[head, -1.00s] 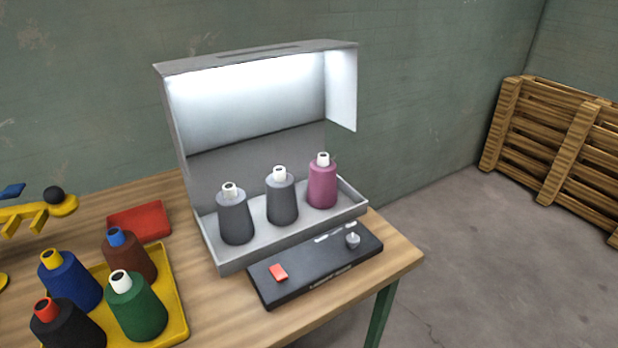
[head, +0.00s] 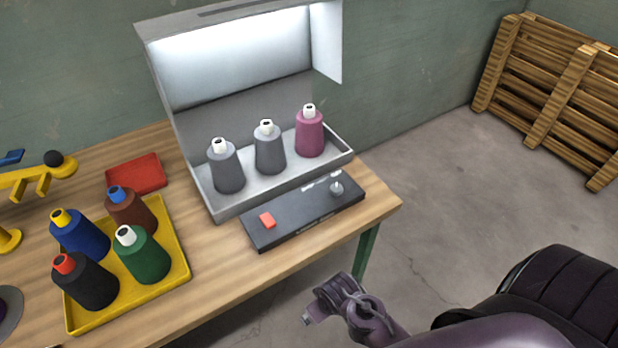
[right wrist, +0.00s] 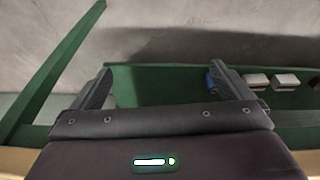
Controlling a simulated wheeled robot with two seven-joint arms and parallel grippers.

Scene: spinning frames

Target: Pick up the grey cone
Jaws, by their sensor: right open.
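Two grey cones stand upright in the light box tray (head: 285,182) in the head view. One grey cone (head: 227,171) is at the left and a similar grey cone (head: 269,150) is in the middle. Both have white tips. A pink-purple cone (head: 309,136) stands to their right. My right gripper (right wrist: 160,78) is open and empty in the right wrist view, facing green table framework and the floor. In the head view my right arm (head: 375,318) is low in front of the table, apart from the cones. My left gripper is out of view.
A black control panel (head: 290,222) with a red button lies before the light box. A yellow tray (head: 178,270) holds several dark coloured cones at the left. A red item (head: 136,174) lies behind it. Wooden pallets (head: 550,90) stand far right.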

